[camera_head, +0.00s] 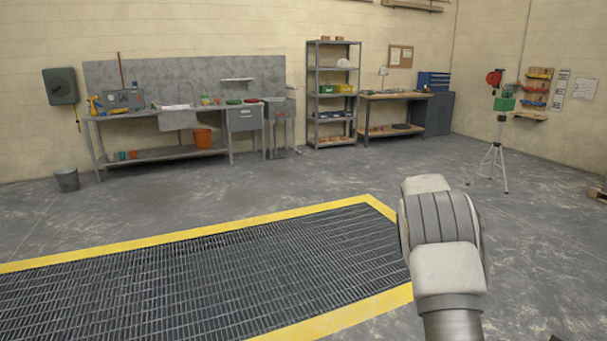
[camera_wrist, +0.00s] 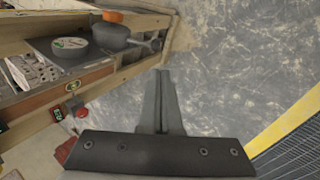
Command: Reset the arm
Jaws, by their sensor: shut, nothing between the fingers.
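My gripper (camera_wrist: 161,80) shows in the wrist view, pointing out over the grey concrete floor. Its two fingers lie together, shut, with nothing between them. It is just right of a wooden-edged bench or shelf and apart from the floor; whether it touches the bench edge I cannot tell. In the head view part of my arm (camera_head: 442,240) rises at the lower right, and the gripper itself is out of view there.
In the wrist view the bench (camera_wrist: 100,75) carries a round tin (camera_wrist: 70,43) and a dark tool with an orange cap (camera_wrist: 113,16). A yellow-edged floor grating (camera_head: 200,280) lies ahead. A tripod (camera_head: 494,165), steel sink table (camera_head: 180,115) and shelving (camera_head: 333,95) stand beyond. Open floor lies between.

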